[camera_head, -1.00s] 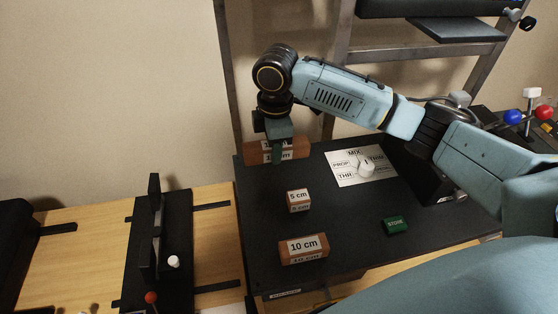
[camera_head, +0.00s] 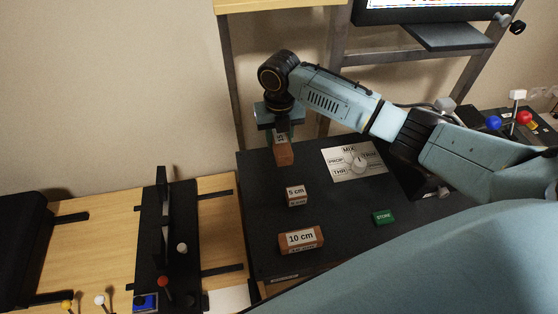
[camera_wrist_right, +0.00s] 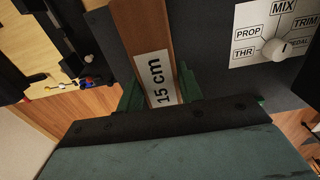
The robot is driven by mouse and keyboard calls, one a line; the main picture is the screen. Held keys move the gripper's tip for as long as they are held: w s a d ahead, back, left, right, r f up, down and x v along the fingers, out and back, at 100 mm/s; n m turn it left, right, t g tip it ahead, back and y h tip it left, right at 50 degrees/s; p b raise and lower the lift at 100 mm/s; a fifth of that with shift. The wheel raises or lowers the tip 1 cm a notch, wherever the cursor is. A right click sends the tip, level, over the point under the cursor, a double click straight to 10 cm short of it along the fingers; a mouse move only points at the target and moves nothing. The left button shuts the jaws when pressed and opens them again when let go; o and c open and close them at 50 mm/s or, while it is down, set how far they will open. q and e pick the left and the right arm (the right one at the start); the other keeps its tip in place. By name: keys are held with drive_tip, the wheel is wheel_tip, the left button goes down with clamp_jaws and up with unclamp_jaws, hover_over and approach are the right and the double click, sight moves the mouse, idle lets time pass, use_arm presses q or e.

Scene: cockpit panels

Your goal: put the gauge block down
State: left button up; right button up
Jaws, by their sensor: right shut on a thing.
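The 15 cm gauge block (camera_head: 284,152) is reddish brown with a white label. My right gripper (camera_head: 282,130) is shut on it near the far left corner of the black table (camera_head: 330,215). In the right wrist view the block (camera_wrist_right: 147,30) runs between the green fingers of the gripper (camera_wrist_right: 160,92), its label readable. Whether the block touches the table top is hard to tell. The 5 cm block (camera_head: 296,195) and the 10 cm block (camera_head: 301,239) rest on the table in front of it. My left gripper is not in view.
A white dial plate (camera_head: 353,160) with a knob and a green STORE block (camera_head: 384,217) are on the table to the right. A black lever panel (camera_head: 165,240) stands left on a wooden surface.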

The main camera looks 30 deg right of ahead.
wheel_tip(320, 180, down, 9)
drive_tip(key=shift+f+b, duration=0.2)
drive_tip(key=shift+b, duration=0.5)
drive_tip(key=shift+f, duration=0.1)
drive_tip(key=o, duration=1.2)
drive_tip(key=shift+c, duration=0.2)
drive_tip(key=shift+r, duration=0.2)
wheel_tip(320, 180, up, 12)
drive_tip(key=shift+f+p, duration=0.1)
drive_tip(key=shift+p, duration=0.85)
